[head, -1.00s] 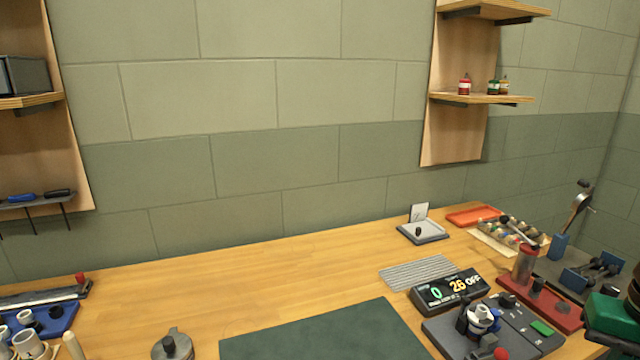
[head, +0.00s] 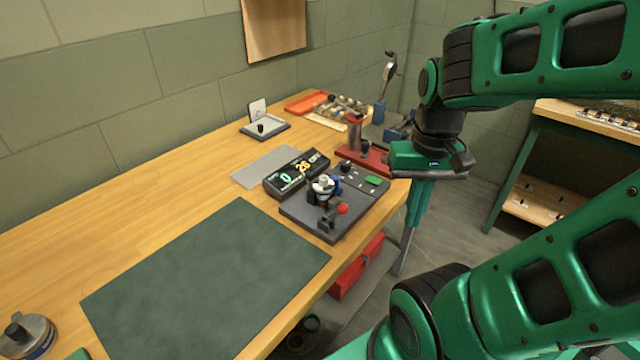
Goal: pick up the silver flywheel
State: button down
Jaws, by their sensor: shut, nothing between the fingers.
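I cannot make out for certain which thing is the silver flywheel. A round grey metal piece with a dark knob (head: 30,335) sits at the bottom left of the bench, partly cut off by the frame. A small silver and white part with blue on it (head: 323,187) stands on the dark test station (head: 310,218). My gripper (head: 415,222) points down off the bench's right edge, beside the station and apart from it. It is shut and empty.
A dark green mat (head: 205,280) lies bare on the wooden bench. A display box (head: 297,173), a red-based fixture (head: 362,158), a grey tray (head: 265,130) and an orange tray (head: 305,102) stand along the back and right. The left bench top is mostly clear.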

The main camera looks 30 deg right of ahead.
aim_at(320, 185)
jog(key=z, duration=0.55)
jog(key=k, duration=1.3)
jog(key=z, duration=0.9)
jog(key=i, duration=1.15)
jog(key=u, duration=0.45)
